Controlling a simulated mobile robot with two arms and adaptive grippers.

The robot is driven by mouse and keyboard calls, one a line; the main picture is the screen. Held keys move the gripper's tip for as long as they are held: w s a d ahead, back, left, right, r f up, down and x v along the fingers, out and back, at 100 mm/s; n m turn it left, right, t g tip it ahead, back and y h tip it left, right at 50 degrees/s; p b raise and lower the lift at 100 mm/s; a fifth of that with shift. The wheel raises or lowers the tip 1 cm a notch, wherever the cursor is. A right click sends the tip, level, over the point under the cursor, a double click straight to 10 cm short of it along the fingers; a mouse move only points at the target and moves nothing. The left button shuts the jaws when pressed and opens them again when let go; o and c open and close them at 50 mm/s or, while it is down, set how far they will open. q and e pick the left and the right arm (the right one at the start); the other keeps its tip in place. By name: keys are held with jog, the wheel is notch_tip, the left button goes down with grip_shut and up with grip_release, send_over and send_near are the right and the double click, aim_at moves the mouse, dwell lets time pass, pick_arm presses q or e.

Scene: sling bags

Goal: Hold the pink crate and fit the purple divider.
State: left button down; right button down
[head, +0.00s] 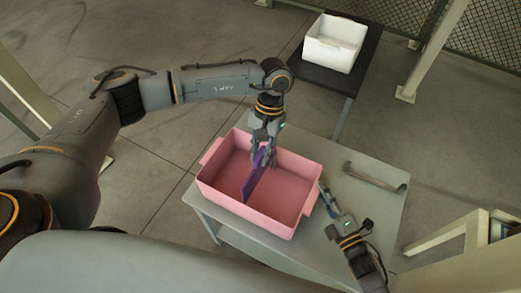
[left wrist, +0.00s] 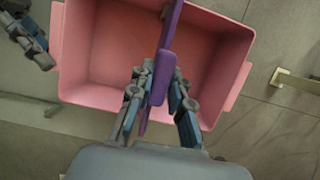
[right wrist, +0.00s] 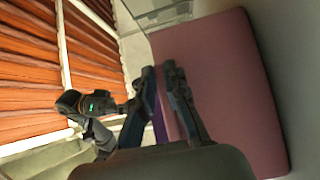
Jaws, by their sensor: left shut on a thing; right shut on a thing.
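The pink crate (head: 272,222) sits on a grey cart and is open at the top. The purple divider (head: 252,184) stands upright inside it, near the middle, running across the crate. In the left wrist view the divider (left wrist: 161,80) lies between the fingers. My right gripper (head: 324,192) is shut on the crate at its right end. In the right wrist view the crate's pink wall (right wrist: 225,95) fills the right. Whether the divider's lower edge touches the crate floor is hidden.
A white bin (head: 335,43) stands on a dark surface at the back. A beige frame (head: 455,238) stands at the right.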

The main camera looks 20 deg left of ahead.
aim_at(261, 170)
pick_arm(q)
jog(key=shift+f, duration=4.6)
pick_arm(e)
jog(key=shift+f, duration=0.1)
pick_arm(q)
jog(key=c, duration=1.2)
grip_release()
jog(key=shift+o, duration=0.2)
jog(key=v, duration=1.2)
pick_arm(e)
jog(key=c, duration=1.3)
grip_release()
jog(key=shift+s, duration=0.1)
